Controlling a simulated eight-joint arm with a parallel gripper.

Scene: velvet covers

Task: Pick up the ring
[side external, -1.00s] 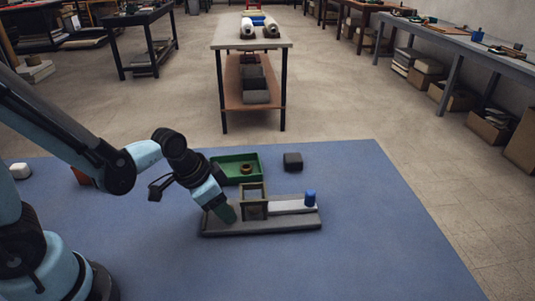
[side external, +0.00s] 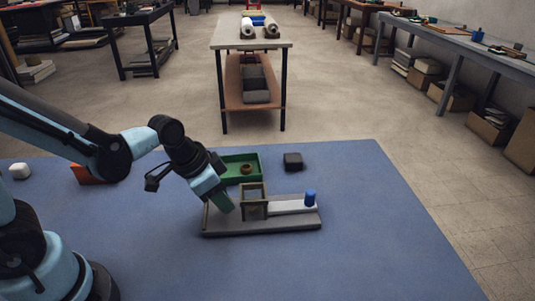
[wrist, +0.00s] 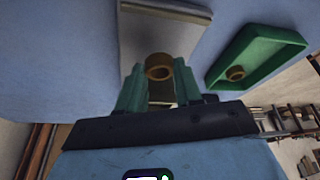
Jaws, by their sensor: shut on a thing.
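My gripper (side external: 225,205) has green fingers and tilts down over the left part of the grey board (side external: 262,228) in the side external view. In the wrist view the gripper (wrist: 159,78) is shut on a brown ring (wrist: 159,66), which sits between the fingertips. In the side external view this ring is hidden by the fingers. A second brown ring (side external: 246,169) lies inside the green tray (side external: 258,163) behind the board. The wrist view also shows it (wrist: 236,73), well apart from my fingers.
An upright brown frame (side external: 254,212) stands on the board just right of my gripper. A blue cylinder (side external: 310,198) stands at the board's right end. A dark block (side external: 293,161) lies behind. A white block (side external: 20,171) and orange piece (side external: 88,175) are left. The right mat is clear.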

